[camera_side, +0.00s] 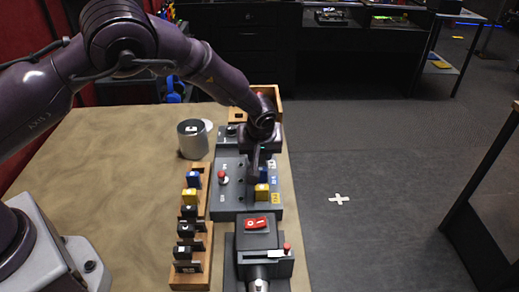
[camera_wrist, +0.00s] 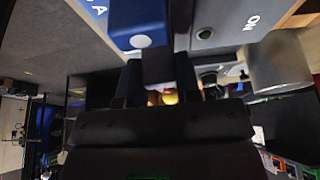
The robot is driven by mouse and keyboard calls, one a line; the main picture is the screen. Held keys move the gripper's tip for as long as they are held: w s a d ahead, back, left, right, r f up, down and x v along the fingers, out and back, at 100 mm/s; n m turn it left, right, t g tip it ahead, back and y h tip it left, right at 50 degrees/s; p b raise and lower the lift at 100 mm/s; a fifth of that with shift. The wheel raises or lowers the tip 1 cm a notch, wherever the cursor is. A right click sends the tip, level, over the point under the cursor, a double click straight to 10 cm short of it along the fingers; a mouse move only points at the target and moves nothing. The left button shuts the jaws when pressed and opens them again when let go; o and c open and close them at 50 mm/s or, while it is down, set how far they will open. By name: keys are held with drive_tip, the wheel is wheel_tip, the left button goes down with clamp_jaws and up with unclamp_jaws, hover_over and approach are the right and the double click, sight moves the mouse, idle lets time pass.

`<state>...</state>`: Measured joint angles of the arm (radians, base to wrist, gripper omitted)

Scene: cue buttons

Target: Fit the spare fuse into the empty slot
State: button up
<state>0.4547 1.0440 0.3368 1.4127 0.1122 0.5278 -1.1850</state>
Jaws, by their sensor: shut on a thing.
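My gripper (camera_side: 257,158) points down over the right side of the grey fuse panel (camera_side: 228,200). It is shut on the grey tab of a blue fuse (camera_side: 263,173), whose blue body with a pale dot fills the top of the wrist view (camera_wrist: 140,24). The blue fuse is at the panel's right row, just behind a yellow fuse (camera_side: 262,192) that stands there. Whether the blue fuse is fully seated in its slot cannot be told; its lower end is hidden. Blue and yellow labels (camera_side: 275,197) run along the panel's right edge.
A wooden rack (camera_side: 205,235) left of the panel holds a blue block (camera_side: 194,178), a yellow block (camera_side: 189,197) and several black ones. A red-topped lever (camera_side: 223,177) stands on the panel. A red switch (camera_side: 256,224) is in front, a metal can (camera_side: 193,140) behind left.

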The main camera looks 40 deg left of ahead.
drive_tip(key=shift+f, duration=0.15)
drive_tip(key=o, duration=1.1)
drive_tip(key=shift+o, duration=0.2)
drive_tip(key=shift+r, duration=3.55)
